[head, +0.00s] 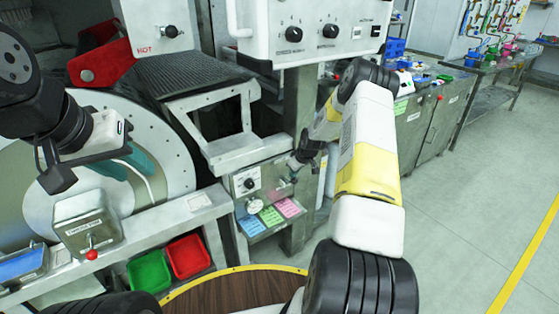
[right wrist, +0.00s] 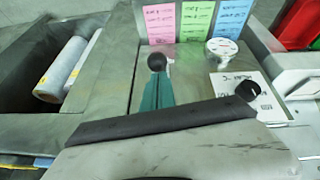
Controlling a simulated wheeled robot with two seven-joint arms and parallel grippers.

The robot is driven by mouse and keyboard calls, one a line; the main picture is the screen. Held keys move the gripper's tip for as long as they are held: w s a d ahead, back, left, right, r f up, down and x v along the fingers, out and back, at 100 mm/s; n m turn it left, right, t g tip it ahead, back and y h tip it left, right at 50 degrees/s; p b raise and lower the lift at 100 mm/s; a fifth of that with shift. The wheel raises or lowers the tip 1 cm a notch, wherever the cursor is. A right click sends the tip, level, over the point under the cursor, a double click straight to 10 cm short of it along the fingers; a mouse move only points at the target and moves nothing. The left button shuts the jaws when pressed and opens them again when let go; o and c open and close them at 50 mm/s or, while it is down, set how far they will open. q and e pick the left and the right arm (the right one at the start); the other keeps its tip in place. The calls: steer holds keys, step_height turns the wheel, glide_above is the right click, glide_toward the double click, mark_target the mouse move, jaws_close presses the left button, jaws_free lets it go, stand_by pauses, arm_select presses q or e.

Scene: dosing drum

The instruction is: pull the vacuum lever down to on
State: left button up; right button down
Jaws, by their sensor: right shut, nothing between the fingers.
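A lever with a round black knob (right wrist: 156,61) stands on the grey panel in the right wrist view; I take it for the vacuum lever. My right gripper (right wrist: 157,78) is shut, its teal fingers close together with their tips at the black knob. Nothing is between them, and I cannot tell whether they touch the knob. In the head view my right gripper (head: 291,162) is at the right side of the small control panel (head: 249,182), and the lever is hard to make out there. My left gripper (head: 140,165) is in front of the drum; its finger gap is unclear.
Pink, green and blue notes, a black dial (right wrist: 247,90) and a round white fitting (right wrist: 220,48) are near the lever. At left are a box with a red-balled lever (head: 91,254), a green bin (head: 149,272) and a red bin (head: 188,257). The right floor is clear.

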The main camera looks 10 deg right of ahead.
steer(key=shift+s+d+f, duration=0.2)
steer(key=shift+s+f, duration=0.05)
steer(key=shift+s, duration=0.1)
steer(key=s+d+f+t+y, duration=0.1)
steer(key=s+f+t, duration=0.4)
steer(key=f, duration=0.2)
steer(key=shift+d+t+y, duration=0.2)
steer(key=shift+t+y, duration=0.1)
steer(key=shift+y, duration=0.1)
